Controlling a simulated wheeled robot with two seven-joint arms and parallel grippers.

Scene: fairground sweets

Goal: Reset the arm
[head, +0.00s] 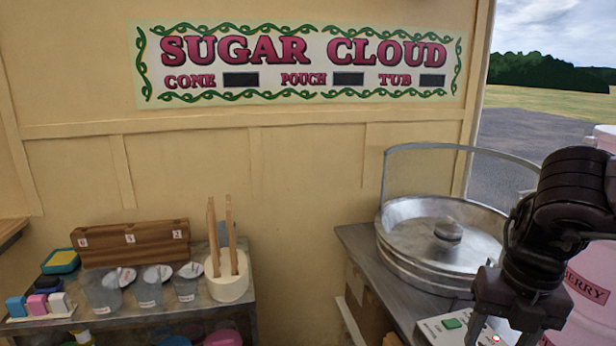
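My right arm comes in from the right edge in the head view. Its black gripper (500,335) points down over the white control box (437,327) in front of the steel candy-floss machine (440,262). The two fingers stand apart, with part of the box showing between them and nothing seen held. The fingertips are at or past the bottom edge of the picture. My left arm and gripper are not in view.
A low side table at left holds a wooden box (130,243), cups (148,287), a white pot (228,285) with wooden sticks and coloured blocks (38,304). A clear guard (430,150) rises behind the machine. Pink tubs (590,290) stand at right. A gap separates table and machine counter.

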